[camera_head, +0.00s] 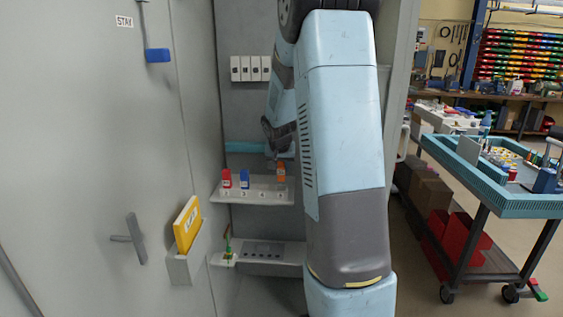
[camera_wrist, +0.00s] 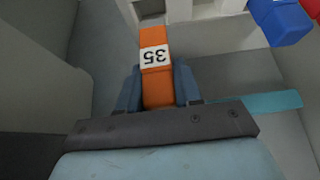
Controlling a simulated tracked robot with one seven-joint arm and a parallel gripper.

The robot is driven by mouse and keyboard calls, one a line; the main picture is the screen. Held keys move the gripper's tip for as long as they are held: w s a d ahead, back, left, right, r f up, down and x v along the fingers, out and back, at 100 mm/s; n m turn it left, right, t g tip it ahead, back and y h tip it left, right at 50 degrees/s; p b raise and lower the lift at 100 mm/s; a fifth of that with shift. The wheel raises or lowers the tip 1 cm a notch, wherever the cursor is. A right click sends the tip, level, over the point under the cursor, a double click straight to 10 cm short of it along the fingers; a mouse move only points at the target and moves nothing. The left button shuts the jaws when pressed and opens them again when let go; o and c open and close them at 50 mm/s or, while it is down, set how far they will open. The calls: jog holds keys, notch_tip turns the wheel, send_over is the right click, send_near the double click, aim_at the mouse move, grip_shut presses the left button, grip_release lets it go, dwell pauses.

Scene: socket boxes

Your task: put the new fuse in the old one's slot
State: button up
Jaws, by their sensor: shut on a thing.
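In the wrist view an orange fuse (camera_wrist: 156,88) with a white label reading 35, upside down, sits between the two blue fingers of my gripper (camera_wrist: 157,84). My gripper is shut on it. In the head view the orange fuse (camera_head: 281,170) is at the right end of a numbered white shelf (camera_head: 258,196); I cannot tell whether its foot touches the shelf. A red fuse (camera_head: 226,178) and a blue fuse (camera_head: 244,179) stand at the shelf's left; both also show in the wrist view. The shelf between the blue and orange fuses looks empty. My arm hides part of the cabinet.
A lower grey ledge (camera_head: 262,252) has several dark openings, with a small green item (camera_head: 228,246) at its left. White switches (camera_head: 250,68) are above. A yellow folder (camera_head: 187,224) sits in a door pocket. A cart (camera_head: 480,195) stands to the right.

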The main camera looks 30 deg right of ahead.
aim_at(281, 177)
jog(key=shift+f, duration=0.5)
jog(key=shift+s+a+r, duration=0.1)
jog(key=shift+s, duration=0.05)
jog(key=shift+f, duration=0.35)
dwell(0.7)
jog(key=shift+f, duration=0.55)
jog(key=shift+f, duration=0.1)
jog(key=shift+f, duration=0.4)
jog(key=shift+f, duration=0.5)
jog(key=o, duration=1.1)
jog(key=shift+c, duration=0.2)
